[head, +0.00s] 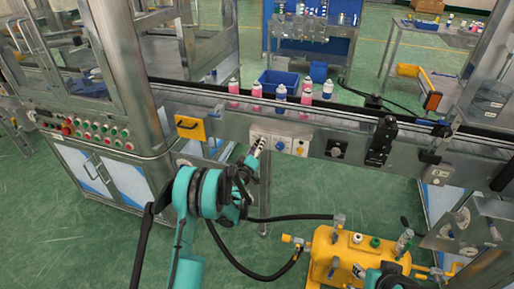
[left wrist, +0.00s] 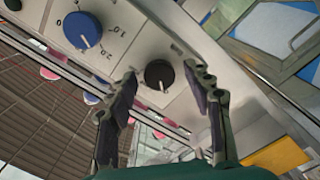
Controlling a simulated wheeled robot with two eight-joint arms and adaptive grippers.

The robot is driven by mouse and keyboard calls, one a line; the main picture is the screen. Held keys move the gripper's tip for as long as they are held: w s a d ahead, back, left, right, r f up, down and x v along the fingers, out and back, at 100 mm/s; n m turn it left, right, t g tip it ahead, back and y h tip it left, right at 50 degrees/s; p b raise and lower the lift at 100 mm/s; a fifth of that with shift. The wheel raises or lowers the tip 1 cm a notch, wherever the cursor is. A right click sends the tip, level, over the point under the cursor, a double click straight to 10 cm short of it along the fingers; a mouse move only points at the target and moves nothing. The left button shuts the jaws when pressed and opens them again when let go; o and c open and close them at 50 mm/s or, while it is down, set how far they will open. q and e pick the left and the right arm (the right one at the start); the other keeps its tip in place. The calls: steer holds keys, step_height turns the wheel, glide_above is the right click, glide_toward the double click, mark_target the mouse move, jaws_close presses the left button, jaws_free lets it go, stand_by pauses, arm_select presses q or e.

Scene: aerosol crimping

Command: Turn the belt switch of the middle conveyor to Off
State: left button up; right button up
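The conveyor control panel (head: 270,137) is a pale plate on the front of the middle conveyor. In the left wrist view, a black round knob (left wrist: 159,75) with a small pale pointer mark sits on this panel, beside a blue dial (left wrist: 82,30) with a printed scale. My left gripper (head: 260,146) is at the panel's left part and hides the black knob in the head view. In the left wrist view its two fingers (left wrist: 160,88) are spread on either side of the black knob; contact cannot be told. My right gripper (head: 360,270) shows only partly, at the bottom.
Pink and blue bottles (head: 281,93) stand on the conveyor belt above the panel. A yellow box (head: 190,128) is left of the panel. A yellow tank (head: 345,254) with hoses stands on the floor below. Another black knob (head: 336,148) is farther right on the conveyor.

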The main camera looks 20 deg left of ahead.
arm_select(q)
steer(key=s, duration=0.7)
steer(key=shift+s, duration=0.25)
steer(key=shift+a, duration=0.1)
